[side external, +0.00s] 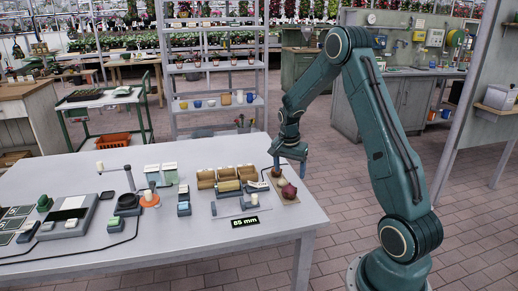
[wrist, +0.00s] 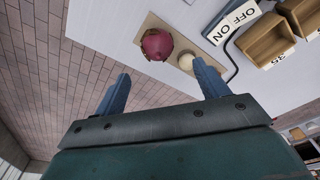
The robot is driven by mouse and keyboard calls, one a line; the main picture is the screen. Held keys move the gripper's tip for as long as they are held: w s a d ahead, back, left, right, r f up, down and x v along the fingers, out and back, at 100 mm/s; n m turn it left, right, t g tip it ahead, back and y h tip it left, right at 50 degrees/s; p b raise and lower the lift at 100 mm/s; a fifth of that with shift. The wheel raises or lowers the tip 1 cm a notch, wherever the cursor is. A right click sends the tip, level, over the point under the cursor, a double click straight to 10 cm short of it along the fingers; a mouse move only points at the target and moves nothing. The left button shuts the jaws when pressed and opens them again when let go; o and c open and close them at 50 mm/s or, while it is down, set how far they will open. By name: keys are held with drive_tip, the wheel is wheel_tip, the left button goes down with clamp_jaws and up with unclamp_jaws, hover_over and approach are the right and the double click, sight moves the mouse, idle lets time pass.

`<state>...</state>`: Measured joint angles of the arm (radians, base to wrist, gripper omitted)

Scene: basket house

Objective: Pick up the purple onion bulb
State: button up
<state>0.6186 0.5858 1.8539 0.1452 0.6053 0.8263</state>
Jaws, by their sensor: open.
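The purple onion bulb (side external: 289,191) is round and dark reddish-purple. It sits on a tan board (wrist: 150,20) near the right end of the table, and it also shows in the wrist view (wrist: 157,43) beyond the fingertips. A smaller cream bulb (wrist: 185,61) sits beside it on the same board, close to my right-hand finger in the wrist view. My gripper (wrist: 161,71) is open and empty, with its two blue fingers wide apart. In the side view, my gripper (side external: 290,172) hangs low over the board, near the bulbs. Contact with either bulb cannot be told.
An ON/OFF label (wrist: 235,22) and open brown bins (wrist: 269,38) lie beside the board. A sign reading 85 mm (side external: 245,222) is near the table's front edge. Several small devices fill the left part of the table (side external: 200,245). The front strip is mostly bare.

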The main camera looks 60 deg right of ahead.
sight(290, 188)
drive_tip(key=shift+d+f, duration=0.15)
drive_tip(key=shift+f, duration=0.85)
drive_tip(key=shift+d+f, duration=0.1)
drive_tip(key=shift+f, duration=0.85)
drive_tip(key=shift+d+f, duration=0.2)
drive_tip(key=shift+f, duration=2.35)
drive_tip(key=shift+c, duration=0.4)
drive_tip(key=c, duration=1)
